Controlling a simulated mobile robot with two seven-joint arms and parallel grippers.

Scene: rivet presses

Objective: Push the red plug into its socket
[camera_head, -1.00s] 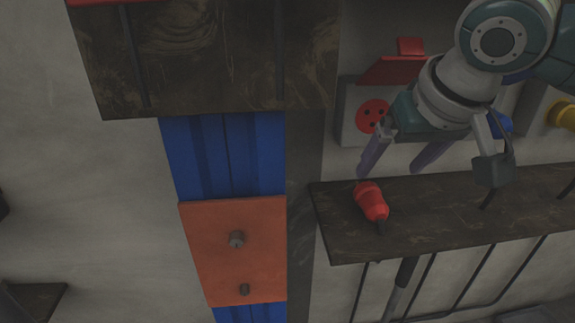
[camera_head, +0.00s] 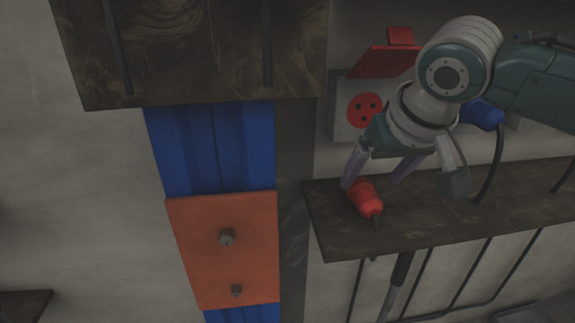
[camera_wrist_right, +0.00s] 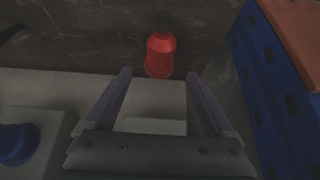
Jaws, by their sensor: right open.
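The red plug (camera_head: 365,200) lies on the dark shelf (camera_head: 440,212), near its left end, with its dark cable end toward the shelf's front edge. It also shows in the right wrist view (camera_wrist_right: 160,54), just beyond the fingertips and roughly centred between them. The red socket (camera_head: 365,109), with dark holes, is on a grey box on the wall above the shelf, its red lid (camera_head: 384,62) raised. My right gripper (camera_head: 371,184) is open and empty, its fingers pointing down by the plug; it also shows in the right wrist view (camera_wrist_right: 162,88). My left gripper is not in view.
A blue plug (camera_head: 483,114) with a black cable is at the right, behind my right arm. A blue column with an orange plate (camera_head: 226,255) stands left of the shelf. The shelf's right part is mostly clear. Black cables hang below it.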

